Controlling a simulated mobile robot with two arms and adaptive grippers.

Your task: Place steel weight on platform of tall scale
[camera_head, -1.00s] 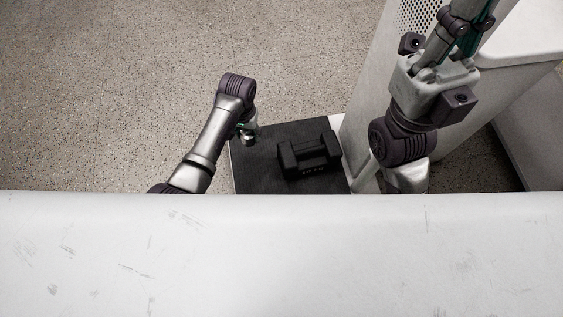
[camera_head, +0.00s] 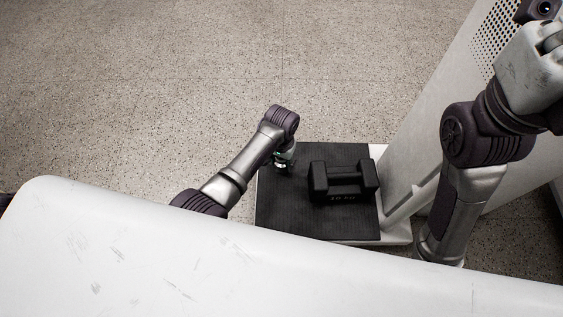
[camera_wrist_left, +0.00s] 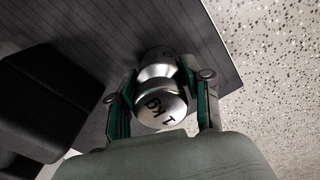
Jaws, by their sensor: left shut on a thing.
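The steel weight (camera_wrist_left: 161,100), a shiny silver cylinder marked 1 kg, sits between the two fingers of my left gripper (camera_wrist_left: 160,108), which is shut on it. In the head view the left gripper (camera_head: 284,158) is over the far left part of the scale's black ribbed platform (camera_head: 285,215), with the weight mostly hidden. In the wrist view the weight is near an edge of the platform (camera_wrist_left: 100,25). I cannot tell whether it touches the platform.
A black dumbbell (camera_head: 342,182) lies on the right part of the platform; its dark bulk also shows in the left wrist view (camera_wrist_left: 40,100). A tall white perforated panel (camera_head: 440,110) stands right of the platform. The speckled floor (camera_head: 150,90) is clear beyond it.

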